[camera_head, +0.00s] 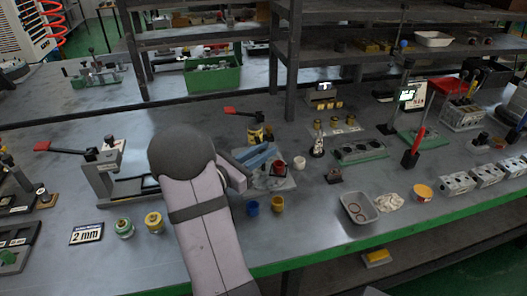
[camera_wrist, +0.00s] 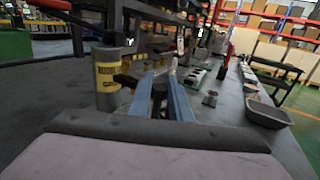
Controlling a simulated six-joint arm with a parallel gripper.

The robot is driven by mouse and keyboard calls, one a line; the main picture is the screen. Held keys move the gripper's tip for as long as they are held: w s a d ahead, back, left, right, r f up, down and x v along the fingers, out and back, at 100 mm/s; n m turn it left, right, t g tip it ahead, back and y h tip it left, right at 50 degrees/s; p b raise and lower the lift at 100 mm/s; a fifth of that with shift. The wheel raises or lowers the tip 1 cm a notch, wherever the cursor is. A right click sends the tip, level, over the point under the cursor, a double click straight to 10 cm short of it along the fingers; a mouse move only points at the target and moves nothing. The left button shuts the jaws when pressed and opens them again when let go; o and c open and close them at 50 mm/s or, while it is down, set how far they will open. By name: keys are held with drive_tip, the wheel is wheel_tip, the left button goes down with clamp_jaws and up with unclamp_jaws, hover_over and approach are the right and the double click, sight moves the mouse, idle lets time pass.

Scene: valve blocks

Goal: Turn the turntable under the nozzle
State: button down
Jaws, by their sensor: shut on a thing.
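My gripper (camera_head: 266,157) has blue fingers and reaches in over a grey base plate (camera_head: 284,185) near the middle of the bench. A small red cup-like part (camera_head: 279,168) stands on this plate, just right of the fingers. In the wrist view my gripper (camera_wrist: 161,84) is shut on a dark upright peg (camera_wrist: 159,90) between the blue fingers. I cannot tell the turntable's disc apart, as my arm and fingers hide part of the station. A grey canister with a yellow label (camera_wrist: 108,78) stands left of the fingers; it shows behind them in the head view (camera_head: 256,135). The nozzle is not clear.
Blue (camera_head: 252,208) and yellow (camera_head: 278,204) cups stand in front of the plate, and a white cup (camera_head: 299,162) to its right. A red-handled lever (camera_head: 243,112) is behind. A grey tray (camera_head: 358,208) lies right.

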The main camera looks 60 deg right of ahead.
idle(0.3)
drive_tip(key=c, duration=1.9)
unclamp_jaws()
drive_tip(key=shift+a, duration=0.1)
drive_tip(key=shift+b+v, duration=0.35)
drive_tip(key=shift+v, duration=3.25)
